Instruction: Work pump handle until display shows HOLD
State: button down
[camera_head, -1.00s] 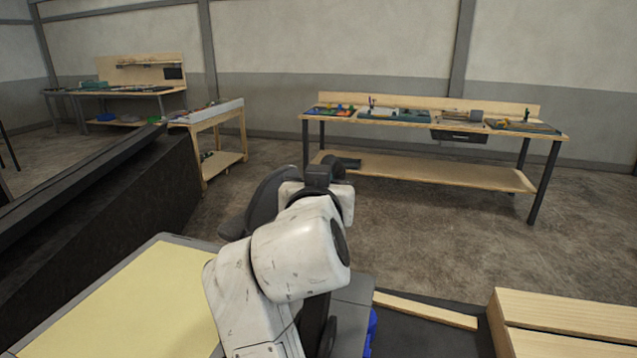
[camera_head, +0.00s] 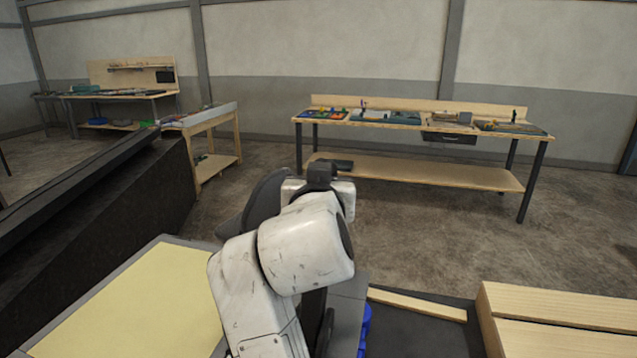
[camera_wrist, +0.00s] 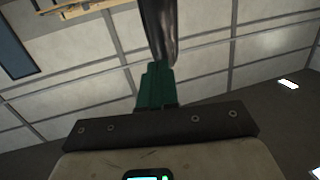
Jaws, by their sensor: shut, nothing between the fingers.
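No pump handle or display reading HOLD can be made out in either view. In the head view my white arm fills the lower middle, and its end points away, so the fingers are hidden behind it. In the wrist view my gripper (camera_wrist: 156,82) shows as a green part above a dark screwed bar, shut and empty. A dark, shiny, rod-like shape rises above it to the top edge; I cannot tell what it is. Several small items lie on the long workbench (camera_head: 415,178), too small to identify.
A bench with a pegboard (camera_head: 131,73) stands far left, with a wooden cart (camera_head: 218,165) beside it. A dark sloped structure (camera_head: 130,185) runs along the left. Pale wooden blocks (camera_head: 560,305) lie at lower right. Bare floor (camera_head: 420,235) lies before the long workbench.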

jog(key=s+a+r+b, duration=0.1)
jog(key=s+r+b, duration=0.1)
jog(key=s+r, duration=0.3)
jog(key=s, duration=0.3)
jog(key=shift+s+a, duration=0.3)
jog(key=shift+s, duration=0.05)
dwell(1.9)
